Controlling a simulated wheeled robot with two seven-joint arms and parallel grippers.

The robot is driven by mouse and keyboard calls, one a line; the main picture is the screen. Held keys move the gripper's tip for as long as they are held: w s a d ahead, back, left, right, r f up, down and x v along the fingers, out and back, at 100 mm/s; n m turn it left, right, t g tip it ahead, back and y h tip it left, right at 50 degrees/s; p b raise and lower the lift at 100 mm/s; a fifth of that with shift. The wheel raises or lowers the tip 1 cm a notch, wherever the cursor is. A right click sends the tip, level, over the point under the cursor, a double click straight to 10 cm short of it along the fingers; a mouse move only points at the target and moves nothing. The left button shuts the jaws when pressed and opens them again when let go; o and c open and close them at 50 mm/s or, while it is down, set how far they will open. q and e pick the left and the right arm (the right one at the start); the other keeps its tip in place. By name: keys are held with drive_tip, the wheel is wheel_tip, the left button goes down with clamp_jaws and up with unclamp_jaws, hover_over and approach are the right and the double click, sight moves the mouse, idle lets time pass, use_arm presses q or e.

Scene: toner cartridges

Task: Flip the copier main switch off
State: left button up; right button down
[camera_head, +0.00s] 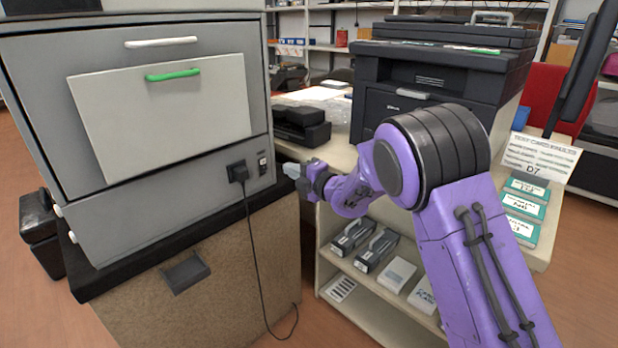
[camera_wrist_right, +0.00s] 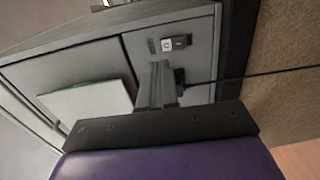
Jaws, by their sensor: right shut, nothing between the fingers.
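The grey copier (camera_head: 150,190) stands on a cabinet at the left in the head view. Its small main switch (camera_head: 262,165) sits on the lower right of the front, above and right of a black plug with a cord. The switch shows in the right wrist view (camera_wrist_right: 173,43) as a small dark and light rocker; its position is too small to tell. My right gripper (camera_head: 290,170) is shut and empty, a little right of the switch in the head view. In the wrist view its fingers (camera_wrist_right: 158,75) point toward the panel just below the switch. My left gripper is not in view.
The black plug (camera_head: 238,172) has a cord (camera_head: 257,260) hanging down the brown cabinet (camera_head: 210,290). A black printer (camera_head: 430,75) stands on the pale table behind my right arm. A shelf (camera_head: 370,310) with boxes is below. A sign (camera_head: 540,158) stands at the right.

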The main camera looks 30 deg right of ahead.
drive_tip(key=v, duration=0.5)
drive_tip(key=shift+s+a, duration=0.1)
drive_tip(key=shift+a, duration=0.25)
